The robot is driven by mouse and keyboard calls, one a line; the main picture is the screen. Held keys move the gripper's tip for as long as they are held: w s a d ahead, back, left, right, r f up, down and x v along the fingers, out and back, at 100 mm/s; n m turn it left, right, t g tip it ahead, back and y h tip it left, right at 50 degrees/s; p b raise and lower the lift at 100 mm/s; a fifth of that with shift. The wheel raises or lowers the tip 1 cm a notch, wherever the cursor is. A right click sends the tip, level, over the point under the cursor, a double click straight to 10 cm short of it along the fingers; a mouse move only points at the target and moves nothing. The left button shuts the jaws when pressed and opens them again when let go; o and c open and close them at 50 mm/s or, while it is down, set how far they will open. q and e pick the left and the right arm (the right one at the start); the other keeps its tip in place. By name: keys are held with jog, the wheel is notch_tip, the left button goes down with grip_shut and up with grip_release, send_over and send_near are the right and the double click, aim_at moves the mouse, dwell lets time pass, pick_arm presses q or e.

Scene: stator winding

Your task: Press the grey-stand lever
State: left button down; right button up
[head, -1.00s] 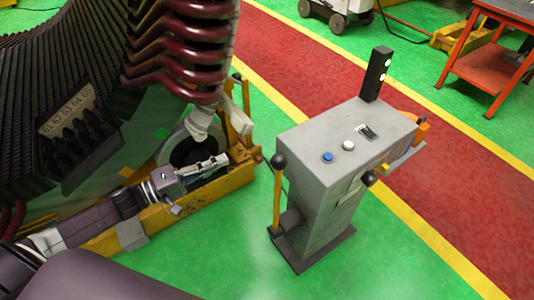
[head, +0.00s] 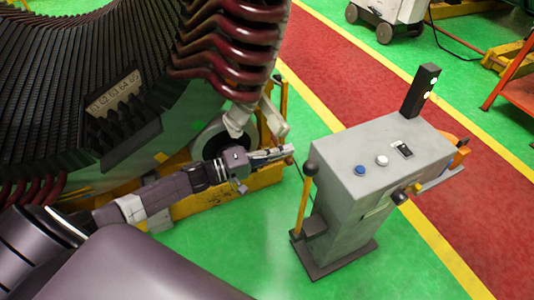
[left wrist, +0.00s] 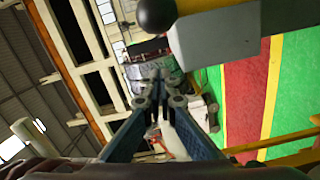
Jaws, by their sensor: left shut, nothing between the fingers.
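The grey stand (head: 375,150) is a box-shaped pedestal on a dark base plate, right of centre in the head view. Its lever (head: 303,207) is a yellow bar with a black ball knob (head: 310,168), upright on the stand's left side. My left gripper (head: 289,151) is shut and empty, with its tips just left of and a little above the knob in the picture. In the left wrist view the shut fingertips (left wrist: 160,77) lie below the black knob (left wrist: 156,14), apart from it in the picture. The grey stand also shows there (left wrist: 214,42). My right gripper is not in view.
The stand's top carries a blue button (head: 360,169), a white button (head: 382,160), a switch and a dark light post (head: 419,91). The large stator (head: 110,90) with red coils stands at left, near my arm. Green floor is open in front of the stand.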

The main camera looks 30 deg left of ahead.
pick_arm(q)
jog(key=d, duration=0.1)
jog(key=s+d, duration=0.1)
jog(key=d+p, duration=0.1)
jog(key=shift+s+d+f, duration=0.3)
jog(key=shift+d+f, duration=0.05)
jog(key=shift+f, duration=0.05)
